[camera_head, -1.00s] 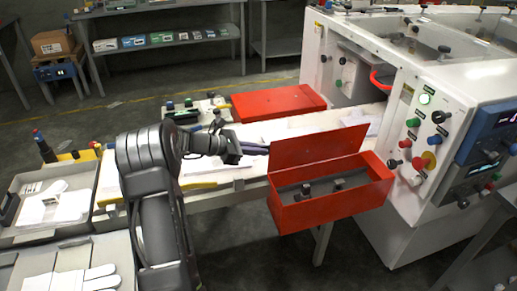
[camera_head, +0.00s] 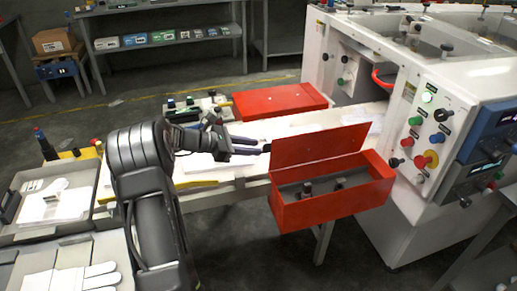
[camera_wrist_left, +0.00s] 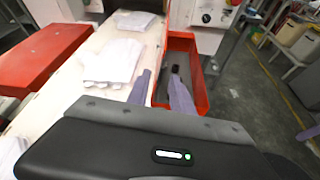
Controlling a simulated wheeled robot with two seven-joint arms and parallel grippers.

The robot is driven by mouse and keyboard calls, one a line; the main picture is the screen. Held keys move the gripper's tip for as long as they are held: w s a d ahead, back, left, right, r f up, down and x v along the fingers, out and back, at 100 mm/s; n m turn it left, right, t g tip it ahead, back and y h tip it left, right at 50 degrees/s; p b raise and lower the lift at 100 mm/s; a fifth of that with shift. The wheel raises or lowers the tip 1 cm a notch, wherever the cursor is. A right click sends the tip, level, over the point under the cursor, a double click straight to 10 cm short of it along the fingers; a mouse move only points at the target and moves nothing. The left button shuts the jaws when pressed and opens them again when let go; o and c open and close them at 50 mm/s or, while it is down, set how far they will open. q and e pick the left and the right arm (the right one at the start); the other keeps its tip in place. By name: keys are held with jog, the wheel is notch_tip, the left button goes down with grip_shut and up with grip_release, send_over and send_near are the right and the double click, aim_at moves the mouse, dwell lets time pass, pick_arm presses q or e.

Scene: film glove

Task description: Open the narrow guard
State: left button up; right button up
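Two red guards are in view, and I take the front one to be the narrow guard. This front guard (camera_head: 340,202) is an open-topped red box on the near side of the white conveyor bed. Its lid (camera_head: 318,146) stands raised along the back edge, and dark fittings show inside. The box also shows in the left wrist view (camera_wrist_left: 203,92). My left gripper (camera_head: 258,145) is at the lid's left end, with its fingers apart; they also show in the left wrist view (camera_wrist_left: 160,75). I cannot tell whether they touch the lid. My right gripper is out of view.
A second red guard (camera_head: 280,100) lies flat across the bed's far side. The white machine (camera_head: 400,215) with knobs and buttons stands at right. White folded cloths (camera_wrist_left: 112,60) lie on the bed. Trays with white gloves (camera_head: 62,205) are at left. The floor in front is clear.

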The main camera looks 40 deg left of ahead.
pick_arm(q)
jog(key=v, duration=0.4)
jog(key=shift+s+a+r, duration=0.15)
jog(key=shift+s, duration=0.15)
jog(key=s+d+f+m+g, duration=0.3)
jog(key=d+f, duration=0.5)
jog(key=f, duration=0.2)
jog(key=s+d+f+m+g+y, duration=0.1)
jog(key=s+d+f+m+g, duration=0.25)
jog(key=d+f, duration=0.5)
jog(key=s+d+f+m+g, duration=0.2)
jog(key=s+d+f+g, duration=0.15)
jog(key=d+f, duration=0.6)
jog(key=s+d+f+m+g+y, duration=0.2)
jog(key=s+d+f+m, duration=0.85)
jog(key=s, duration=0.35)
jog(key=s+d+r+m, duration=0.2)
jog(key=s+d+m, duration=0.3)
jog(key=d+m, duration=0.1)
jog(key=shift+m+t, duration=0.5)
jog(key=shift+t, duration=0.1)
jog(key=w+d+r, duration=0.2)
jog(key=w+d, duration=0.1)
jog(key=shift+w, duration=0.3)
